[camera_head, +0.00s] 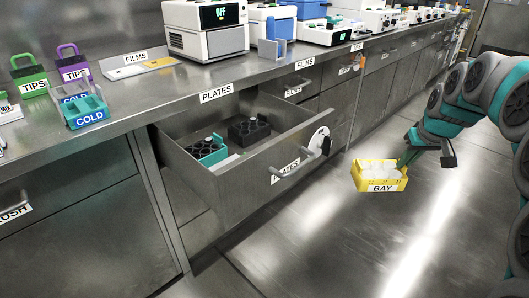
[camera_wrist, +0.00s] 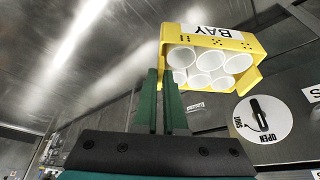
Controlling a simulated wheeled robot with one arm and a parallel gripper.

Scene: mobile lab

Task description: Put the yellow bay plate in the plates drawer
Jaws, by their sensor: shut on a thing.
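The yellow bay plate (camera_head: 379,182) has a "BAY" label and several white wells. My gripper (camera_head: 405,158) is shut on its right edge and holds it in the air, to the right of the open drawer's front. In the wrist view the bay plate (camera_wrist: 213,55) is beyond the green fingers (camera_wrist: 164,80), which are close together at its edge. The plates drawer (camera_head: 255,191), labelled "PLATES", is pulled open. Inside it are a teal plate (camera_head: 207,152) with dark wells and a black plate (camera_head: 248,131). A light flat piece also lies inside, partly hidden.
The counter (camera_head: 190,90) above the drawer holds labelled caddies (camera_head: 86,108) and several instruments (camera_head: 206,32). A round open/shut dial (camera_head: 318,142) is on the drawer's right end; it also shows in the wrist view (camera_wrist: 263,119). The floor (camera_head: 340,240) is clear.

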